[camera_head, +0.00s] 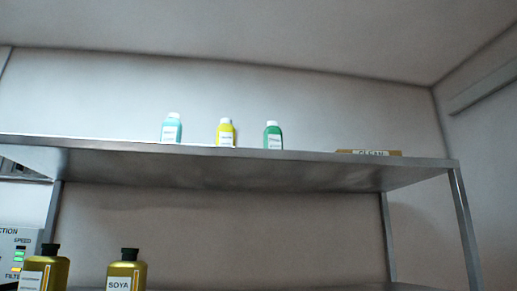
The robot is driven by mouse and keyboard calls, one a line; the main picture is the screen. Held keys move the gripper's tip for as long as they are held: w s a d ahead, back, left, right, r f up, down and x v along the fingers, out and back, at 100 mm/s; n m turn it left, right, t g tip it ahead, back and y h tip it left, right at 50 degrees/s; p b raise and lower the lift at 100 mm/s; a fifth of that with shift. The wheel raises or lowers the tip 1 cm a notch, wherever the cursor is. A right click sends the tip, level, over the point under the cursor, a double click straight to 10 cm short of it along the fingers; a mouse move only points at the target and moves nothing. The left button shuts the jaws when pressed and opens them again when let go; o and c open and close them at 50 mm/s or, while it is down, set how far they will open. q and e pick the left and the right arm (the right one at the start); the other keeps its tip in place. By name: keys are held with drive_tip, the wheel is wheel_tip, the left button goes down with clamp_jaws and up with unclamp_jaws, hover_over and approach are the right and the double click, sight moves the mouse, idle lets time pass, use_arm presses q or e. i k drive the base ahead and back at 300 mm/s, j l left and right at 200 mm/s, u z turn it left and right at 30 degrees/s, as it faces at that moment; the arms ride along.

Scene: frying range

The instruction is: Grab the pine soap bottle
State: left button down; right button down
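Three small white-capped bottles stand upright and apart on the upper metal shelf (300,158). The right one is a dark green bottle (273,138), the middle one is a yellow bottle (226,134), and the left one is a light teal bottle (171,130). Their labels are too small to read, so I cannot confirm which says pine soap; the dark green one looks most like it. The shelf edge hides the bottles' bases. Neither of my grippers is in view.
Below stand gold bottles with black caps, one labelled SOYA (126,270) and another (45,270) beside a control panel (18,250). Shelf posts (465,225) stand at the right. Space above the shelf is clear.

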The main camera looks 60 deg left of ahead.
sight(273, 134)
drive_tip(key=u, duration=1.65)
drive_tip(key=l+u, duration=0.15)
drive_tip(key=l, duration=0.5)
drive_tip(key=l+u, duration=0.2)
drive_tip(key=l, duration=0.4)
drive_tip(key=k+l+u, duration=0.15)
drive_tip(key=l, duration=0.45)
drive_tip(key=l+u, duration=0.2)
drive_tip(key=l, duration=0.45)
drive_tip(key=k, duration=0.05)
